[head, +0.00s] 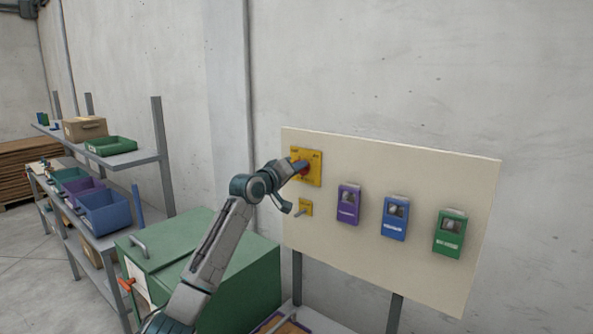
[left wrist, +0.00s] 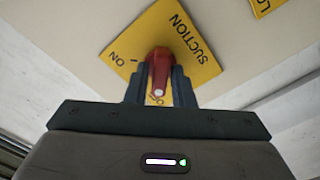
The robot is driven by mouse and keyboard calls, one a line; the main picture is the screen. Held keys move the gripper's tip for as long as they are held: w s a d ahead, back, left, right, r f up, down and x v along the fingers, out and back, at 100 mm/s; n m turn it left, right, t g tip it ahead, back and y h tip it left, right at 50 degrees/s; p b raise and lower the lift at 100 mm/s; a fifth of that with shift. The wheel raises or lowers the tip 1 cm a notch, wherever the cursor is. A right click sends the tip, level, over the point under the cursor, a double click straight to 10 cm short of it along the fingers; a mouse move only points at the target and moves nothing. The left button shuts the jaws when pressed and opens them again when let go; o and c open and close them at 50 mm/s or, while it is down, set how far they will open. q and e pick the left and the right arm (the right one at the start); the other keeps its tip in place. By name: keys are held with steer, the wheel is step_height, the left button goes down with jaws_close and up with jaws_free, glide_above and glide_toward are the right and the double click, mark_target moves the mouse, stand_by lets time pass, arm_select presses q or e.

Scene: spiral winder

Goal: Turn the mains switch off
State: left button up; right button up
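No "mains" label is readable. The red handle (left wrist: 159,66) is between the fingers of my left gripper (left wrist: 159,88), which look closed against both its sides. The handle's pale tip lies over the partly hidden lettering. My right gripper is out of view.
Purple (head: 348,204), blue (head: 394,218) and green (head: 449,233) boxes hang to the right. A green cabinet (head: 245,285) stands below left, beside a shelf (head: 158,150) with bins.

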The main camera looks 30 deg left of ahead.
arm_select(q)
steer(key=shift+o, duration=1.1)
steer(key=s+b, duration=0.5)
steer(key=s, duration=0.5)
steer(key=shift+s+a, duration=0.4)
steer(key=shift+a, duration=0.05)
